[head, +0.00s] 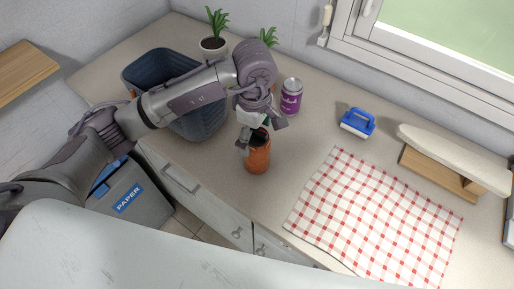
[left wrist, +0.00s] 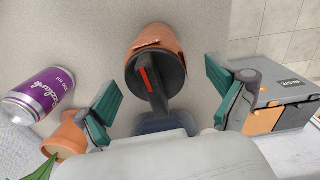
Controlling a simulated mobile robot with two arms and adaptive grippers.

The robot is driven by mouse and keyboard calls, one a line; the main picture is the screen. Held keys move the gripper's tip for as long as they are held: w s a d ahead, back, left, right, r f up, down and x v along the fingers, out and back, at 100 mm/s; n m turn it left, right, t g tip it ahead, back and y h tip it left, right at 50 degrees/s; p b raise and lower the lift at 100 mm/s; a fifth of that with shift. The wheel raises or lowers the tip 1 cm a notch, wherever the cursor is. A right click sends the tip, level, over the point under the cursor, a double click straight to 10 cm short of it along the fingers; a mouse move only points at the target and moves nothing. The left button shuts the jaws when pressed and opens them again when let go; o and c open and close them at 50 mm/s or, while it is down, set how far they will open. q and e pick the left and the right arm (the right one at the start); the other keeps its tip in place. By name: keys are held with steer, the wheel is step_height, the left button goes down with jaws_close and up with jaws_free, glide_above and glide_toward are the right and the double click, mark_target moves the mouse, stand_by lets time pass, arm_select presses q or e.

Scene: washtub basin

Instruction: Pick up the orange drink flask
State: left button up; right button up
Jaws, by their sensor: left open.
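The orange drink flask (head: 257,156) stands upright on the counter near its front edge, in the middle of the head view. In the left wrist view its black lid with a red stripe (left wrist: 152,78) faces the camera, with some of the orange body (left wrist: 155,38) above it. My left gripper (head: 262,130) is over the flask's top, open. In the left wrist view the left gripper's teal fingers (left wrist: 165,90) are spread on either side of the lid, apart from it. My right gripper is not in view.
A purple can (head: 291,97) stands close behind the flask; it also shows in the left wrist view (left wrist: 42,96). A dark blue basin (head: 198,122) sits at left, potted plants (head: 213,45) behind. A checkered cloth (head: 375,215) and blue brush (head: 357,122) lie at right.

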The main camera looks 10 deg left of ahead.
mark_target(258, 162)
arm_select(q)
steer(key=f+p, duration=0.1)
steer(key=f, duration=0.2)
steer(key=shift+w+d+f+p, duration=0.1)
steer(key=shift+d+f+p, duration=0.15)
steer(key=shift+p, duration=0.15)
steer(key=shift+f, duration=0.4)
steer(key=shift+c, duration=0.3)
steer(key=c, duration=0.8)
steer(key=shift+w, duration=0.1)
steer(key=c, duration=0.7)
steer(key=shift+r, duration=0.1)
